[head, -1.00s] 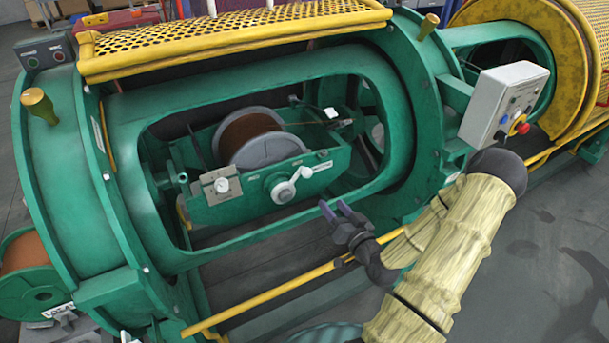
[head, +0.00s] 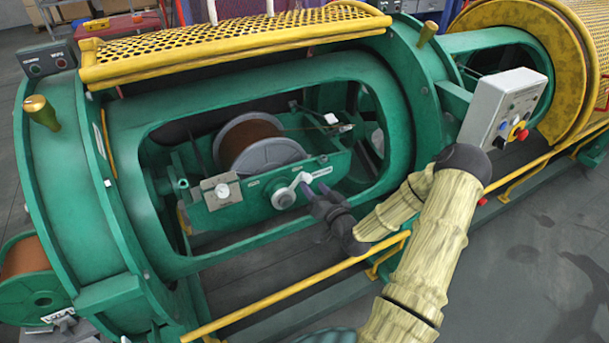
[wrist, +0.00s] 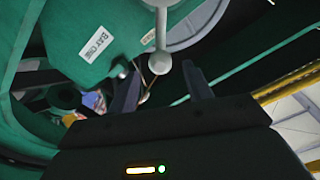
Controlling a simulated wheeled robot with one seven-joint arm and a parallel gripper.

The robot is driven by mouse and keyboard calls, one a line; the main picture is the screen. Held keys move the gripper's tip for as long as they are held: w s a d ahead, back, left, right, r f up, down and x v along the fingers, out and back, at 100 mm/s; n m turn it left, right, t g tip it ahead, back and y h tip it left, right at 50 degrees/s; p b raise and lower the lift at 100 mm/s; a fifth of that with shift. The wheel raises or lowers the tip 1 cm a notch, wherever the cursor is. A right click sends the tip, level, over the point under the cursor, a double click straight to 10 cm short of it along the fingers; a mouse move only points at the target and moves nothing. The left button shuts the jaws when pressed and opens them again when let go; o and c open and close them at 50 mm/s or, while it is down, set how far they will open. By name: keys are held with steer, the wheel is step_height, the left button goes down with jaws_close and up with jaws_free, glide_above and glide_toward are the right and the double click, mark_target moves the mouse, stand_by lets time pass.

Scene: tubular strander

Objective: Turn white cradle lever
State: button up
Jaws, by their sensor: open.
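The white cradle lever (head: 294,189) sits on the front of the green cradle (head: 255,200) inside the machine's window. Its arm points up and to the right from a round hub. In the wrist view the lever (wrist: 160,50) hangs into the picture from the top, its rounded knob end between my two fingertips. My gripper (head: 315,187) is open at the right side of the lever in the head view; the wrist view shows its fingers (wrist: 160,85) apart on either side of the knob. I cannot tell whether a finger touches it.
A copper-coloured spool (head: 258,145) lies in the cradle behind the lever. A grey control box (head: 503,105) stands at the right.

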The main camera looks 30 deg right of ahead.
mark_target(305, 175)
steer(key=w, duration=0.7)
steer(key=shift+a, duration=0.15)
steer(key=shift+s, duration=0.1)
jaws_close()
